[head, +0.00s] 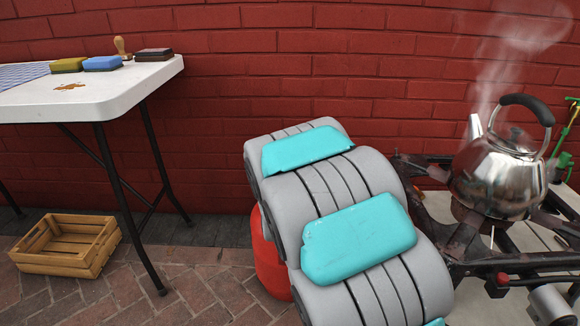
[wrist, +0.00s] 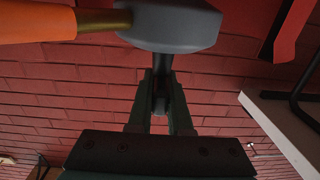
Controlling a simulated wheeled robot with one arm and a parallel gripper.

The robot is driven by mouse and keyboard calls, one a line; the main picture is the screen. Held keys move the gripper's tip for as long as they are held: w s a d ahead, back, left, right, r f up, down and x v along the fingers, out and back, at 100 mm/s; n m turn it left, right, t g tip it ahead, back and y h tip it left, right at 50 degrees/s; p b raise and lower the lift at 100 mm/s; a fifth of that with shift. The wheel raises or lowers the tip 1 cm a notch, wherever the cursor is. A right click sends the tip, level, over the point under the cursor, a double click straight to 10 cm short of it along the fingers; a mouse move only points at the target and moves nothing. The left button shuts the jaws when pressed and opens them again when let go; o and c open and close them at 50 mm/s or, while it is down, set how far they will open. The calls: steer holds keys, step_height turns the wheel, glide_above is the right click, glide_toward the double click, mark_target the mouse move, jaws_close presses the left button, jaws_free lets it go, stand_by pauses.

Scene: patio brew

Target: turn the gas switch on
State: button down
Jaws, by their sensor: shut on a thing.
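In the wrist view my gripper (wrist: 161,98) is shut on a dark narrow piece, the gas switch (wrist: 160,78), just below the grey regulator body (wrist: 175,25). The fingers hide most of the switch, and its exact angle is hard to tell. A brass fitting (wrist: 103,20) joins the regulator to an orange hose (wrist: 38,22) at the left. In the head view the red gas bottle (head: 269,262) stands on the floor, mostly hidden behind my arm. My gripper and the switch are hidden there.
A steel kettle (head: 497,178) steams on a dark burner frame (head: 480,250) at the right. A white table (head: 120,92) at the left bears sponges (head: 102,63) and a wooden-handled tool (head: 122,48). A wooden crate (head: 68,262) is on the bricks. A red brick wall (head: 230,120) stands behind.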

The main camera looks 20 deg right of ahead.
steer(key=shift+d+n+t+y, duration=0.1)
steer(key=shift+n+t+y, duration=0.2)
steer(key=shift+n+y, duration=0.45)
steer(key=shift+r+n+y, duration=0.1)
steer(key=shift+n+y, duration=0.45)
steer(key=shift+y, duration=0.6)
steer(key=shift+r+n+t+y+p, duration=0.15)
steer(key=shift+n+t+y+p, duration=0.15)
steer(key=shift+n+y+p, duration=0.35)
steer(key=shift+y+p, duration=0.45)
steer(key=n+y+p, duration=0.2)
steer(key=y+p, duration=0.1)
steer(key=shift+r, duration=0.1)
steer(key=shift+n+y+p, duration=0.35)
steer(key=shift+y+p, duration=0.1)
steer(key=shift+y, duration=0.45)
